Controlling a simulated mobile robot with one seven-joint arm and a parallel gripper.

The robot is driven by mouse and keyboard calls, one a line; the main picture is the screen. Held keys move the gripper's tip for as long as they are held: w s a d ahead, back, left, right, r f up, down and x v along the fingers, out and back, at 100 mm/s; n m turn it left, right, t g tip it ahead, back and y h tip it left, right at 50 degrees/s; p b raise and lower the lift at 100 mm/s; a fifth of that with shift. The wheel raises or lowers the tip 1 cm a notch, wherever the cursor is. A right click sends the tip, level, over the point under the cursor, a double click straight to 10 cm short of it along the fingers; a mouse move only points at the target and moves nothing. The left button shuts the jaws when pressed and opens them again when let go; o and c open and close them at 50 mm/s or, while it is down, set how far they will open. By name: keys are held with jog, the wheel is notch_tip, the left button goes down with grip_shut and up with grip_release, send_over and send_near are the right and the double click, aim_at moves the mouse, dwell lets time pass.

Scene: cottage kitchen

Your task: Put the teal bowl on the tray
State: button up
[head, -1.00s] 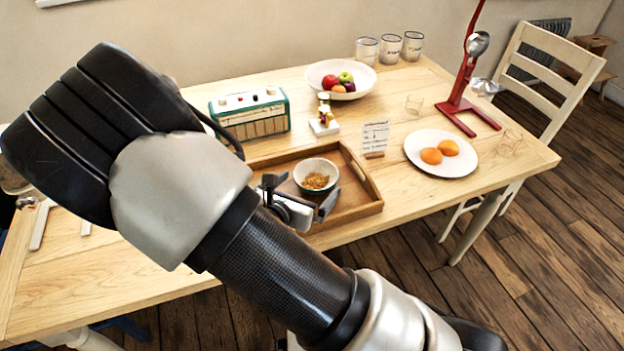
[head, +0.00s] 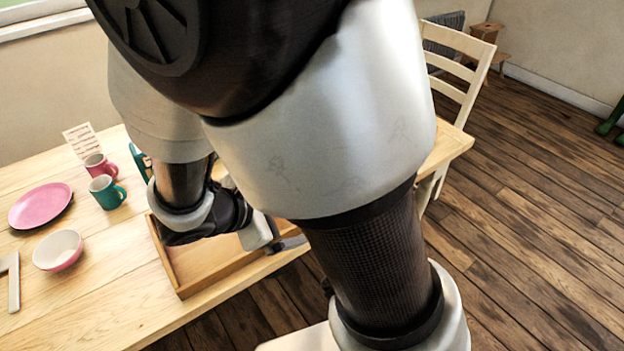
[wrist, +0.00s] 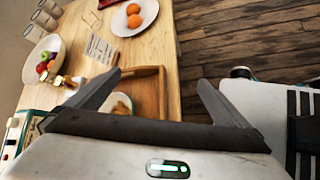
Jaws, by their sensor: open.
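The wooden tray (head: 185,278) lies at the front edge of the table, partly hidden by my arm. Its raised rim also shows in the wrist view (wrist: 150,71). A small part of the teal bowl (wrist: 121,104), with a pale rim and brown food, shows behind the left finger in the wrist view and appears to be in the tray. The bowl is hidden behind my arm in the head view. My gripper (wrist: 159,79) is open, with nothing between its fingertips. It is near the tray's front side, beside the bowl.
A pink bowl (head: 58,250), a pink plate (head: 40,205), a pink mug (head: 99,165) and a teal mug (head: 107,191) stand left of the tray. The wrist view shows a fruit bowl (wrist: 36,70) and a plate of oranges (wrist: 105,48). Floor lies beyond the table edge.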

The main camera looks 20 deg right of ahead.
jog(key=s+d+r+m+y, duration=0.2)
jog(key=s+r+m+y, duration=0.6)
jog(key=r+m, duration=0.8)
jog(key=s+m, duration=0.1)
jog(key=s, duration=0.1)
jog(key=shift+s+d+m, duration=0.2)
jog(key=shift+s+m, duration=0.2)
